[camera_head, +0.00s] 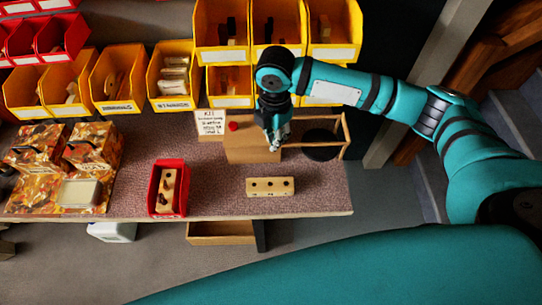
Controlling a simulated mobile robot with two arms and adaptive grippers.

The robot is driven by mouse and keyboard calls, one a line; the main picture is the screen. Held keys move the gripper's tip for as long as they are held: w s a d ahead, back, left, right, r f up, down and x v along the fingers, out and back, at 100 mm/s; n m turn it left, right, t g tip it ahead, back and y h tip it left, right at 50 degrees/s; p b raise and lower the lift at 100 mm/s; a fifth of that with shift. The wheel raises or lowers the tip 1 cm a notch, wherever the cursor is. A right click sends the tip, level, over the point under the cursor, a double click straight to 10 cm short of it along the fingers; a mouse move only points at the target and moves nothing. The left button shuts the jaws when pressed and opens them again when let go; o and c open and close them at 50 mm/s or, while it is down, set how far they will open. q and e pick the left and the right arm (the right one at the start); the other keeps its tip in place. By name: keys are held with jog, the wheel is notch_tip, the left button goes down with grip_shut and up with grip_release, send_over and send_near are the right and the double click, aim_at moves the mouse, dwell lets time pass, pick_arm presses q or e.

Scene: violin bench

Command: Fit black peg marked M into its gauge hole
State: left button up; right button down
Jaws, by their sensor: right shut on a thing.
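A pale wooden gauge block (257,187) with a row of dark holes in its top lies on the speckled bench top, right of centre. I cannot read any marks on it. My right gripper (277,143) points down beside the wooden box, behind and above the gauge block. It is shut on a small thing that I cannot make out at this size. The black peg marked M is not clearly seen. A red bin (155,205) to the left holds a pale block with dark spots. My left gripper is not in view.
A wooden box (251,153) and a handwritten card (210,123) stand at the back, with a round dark opening in a wooden frame (346,136) to their right. Yellow bins (172,102) line the back. Patterned boxes (35,185) fill the left. The bench between red bin and gauge block is clear.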

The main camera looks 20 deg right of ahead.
notch_tip(320, 180, down, 8)
jog(key=s+a+n+p, duration=0.1)
jog(key=n+p, duration=0.3)
jog(key=n, duration=1.4)
jog(key=shift+s+a+f, duration=0.15)
jog(key=shift+s+f, duration=0.1)
jog(key=shift+s, duration=0.3)
jog(key=shift+p, duration=0.3)
notch_tip(320, 180, down, 6)
jog(key=b, duration=0.4)
jog(key=shift+r+p, duration=0.15)
jog(key=shift+p, duration=0.3)
